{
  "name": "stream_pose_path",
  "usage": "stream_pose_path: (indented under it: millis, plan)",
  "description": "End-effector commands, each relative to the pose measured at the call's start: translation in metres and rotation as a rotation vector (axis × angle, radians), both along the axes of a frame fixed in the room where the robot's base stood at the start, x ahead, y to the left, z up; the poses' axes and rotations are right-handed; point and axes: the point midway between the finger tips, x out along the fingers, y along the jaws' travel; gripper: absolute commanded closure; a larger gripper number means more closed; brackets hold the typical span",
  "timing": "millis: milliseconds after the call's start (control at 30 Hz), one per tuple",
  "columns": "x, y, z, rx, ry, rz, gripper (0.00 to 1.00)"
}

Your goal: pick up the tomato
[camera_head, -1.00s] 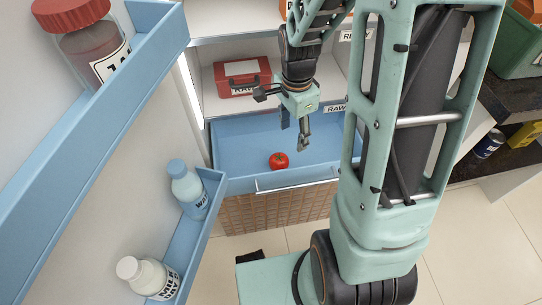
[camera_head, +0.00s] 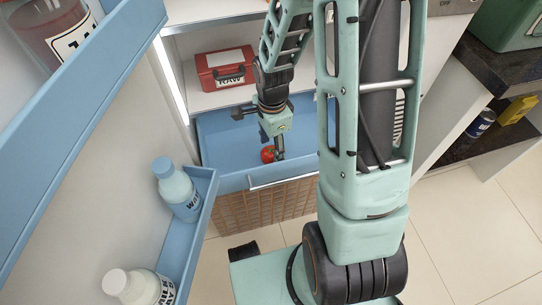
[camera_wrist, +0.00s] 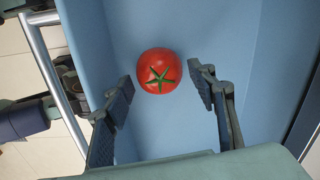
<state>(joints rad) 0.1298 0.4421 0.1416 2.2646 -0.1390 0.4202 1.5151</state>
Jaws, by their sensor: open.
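A red tomato (camera_head: 267,154) with a green stem star lies in the blue drawer (camera_head: 222,150) of the open fridge. In the wrist view the tomato (camera_wrist: 159,71) sits on the bare blue floor of the drawer, just beyond and between the open fingertips. My gripper (camera_head: 272,147) is over the drawer, pointing down, and partly covers the tomato in the head view. In the wrist view my gripper (camera_wrist: 160,84) is open and empty, with a finger on each side. No contact with the tomato can be made out.
A red box (camera_head: 226,70) labelled RAW stands on the shelf above the drawer. The open fridge door at left holds a blue-capped water bottle (camera_head: 177,188) and a milk bottle (camera_head: 138,287). The drawer's front handle (camera_head: 283,180) faces me.

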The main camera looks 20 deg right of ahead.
Motion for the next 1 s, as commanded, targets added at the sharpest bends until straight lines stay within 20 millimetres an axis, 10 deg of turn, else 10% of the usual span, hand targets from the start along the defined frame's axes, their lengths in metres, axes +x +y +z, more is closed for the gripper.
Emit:
stream_pose_path:
  millis: [400,700,1000]
  plan:
    - [0.000,0.001,-0.027,0.000,-0.001,0.001,0.49]
    - [0.000,0.001,-0.027,0.000,0.000,0.001,0.82]
    - [0.000,0.001,-0.021,0.000,-0.001,0.001,0.84]
